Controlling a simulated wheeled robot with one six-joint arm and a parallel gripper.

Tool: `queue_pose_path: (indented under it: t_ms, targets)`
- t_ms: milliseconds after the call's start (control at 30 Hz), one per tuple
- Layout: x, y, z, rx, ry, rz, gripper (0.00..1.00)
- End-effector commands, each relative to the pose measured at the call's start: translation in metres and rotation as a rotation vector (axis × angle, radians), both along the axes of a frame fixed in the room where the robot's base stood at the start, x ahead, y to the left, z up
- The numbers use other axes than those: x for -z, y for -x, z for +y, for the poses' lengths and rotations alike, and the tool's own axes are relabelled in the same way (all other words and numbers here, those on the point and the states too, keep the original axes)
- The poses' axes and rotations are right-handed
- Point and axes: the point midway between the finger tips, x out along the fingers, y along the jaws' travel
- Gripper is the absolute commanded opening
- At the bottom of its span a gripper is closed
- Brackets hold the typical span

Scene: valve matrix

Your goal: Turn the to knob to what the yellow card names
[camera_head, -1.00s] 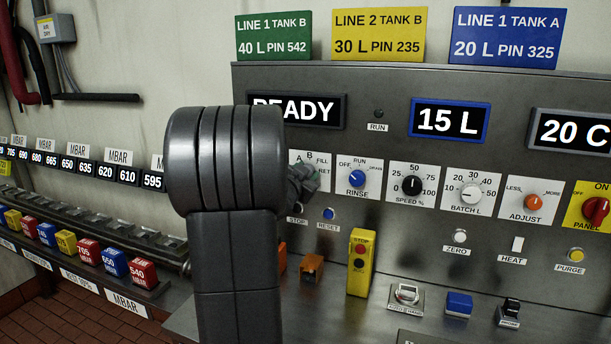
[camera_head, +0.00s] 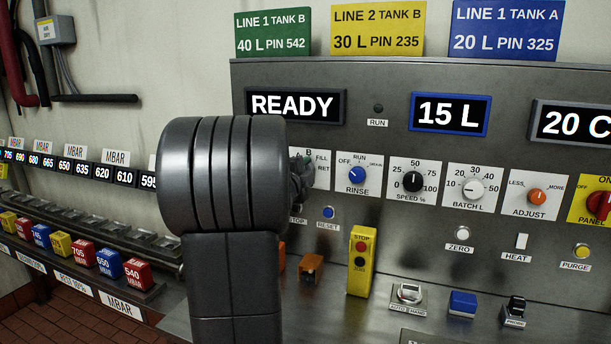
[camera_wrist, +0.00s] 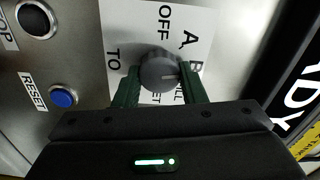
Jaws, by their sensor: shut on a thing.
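The yellow card (camera_head: 378,30) above the panel reads LINE 2 TANK B, 30 L, PIN 235. The TO knob (camera_wrist: 158,68) is a dark round knob on a white plate (camera_wrist: 140,22) marked OFF, A, B, FILL and RET. In the wrist view its pale pointer line points right, roughly toward the B mark. My gripper (camera_wrist: 160,88) is shut on the knob, one dark green finger on each side. The fingers cover part of the FILL and RET marks. In the head view my arm hides most of this plate (camera_head: 322,168) and the knob.
A blue RESET button (camera_wrist: 63,97) and a dark button (camera_wrist: 36,18) sit close beside the plate. The RINSE knob (camera_head: 357,174) is to its right. The READY display (camera_head: 296,106) is above. A yellow STOP box (camera_head: 361,260) stands below on the ledge.

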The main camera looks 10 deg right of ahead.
Motion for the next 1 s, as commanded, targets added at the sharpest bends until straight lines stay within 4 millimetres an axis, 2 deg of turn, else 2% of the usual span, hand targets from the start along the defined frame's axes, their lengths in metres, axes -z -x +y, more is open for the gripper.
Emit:
queue_pose_path:
  t_ms: [333,900,933,1000]
  targets:
    - [0.0024,0.0002,0.0,0.0,-0.125,-0.082,0.14]
    - [0.0023,0.0002,0.0,0.0,-0.15,-0.098,0.14]
    - [0.0023,0.0002,0.0,0.0,-0.15,-0.098,0.41]
    - [0.0022,0.0002,0.0,0.0,-0.15,-0.098,0.55]
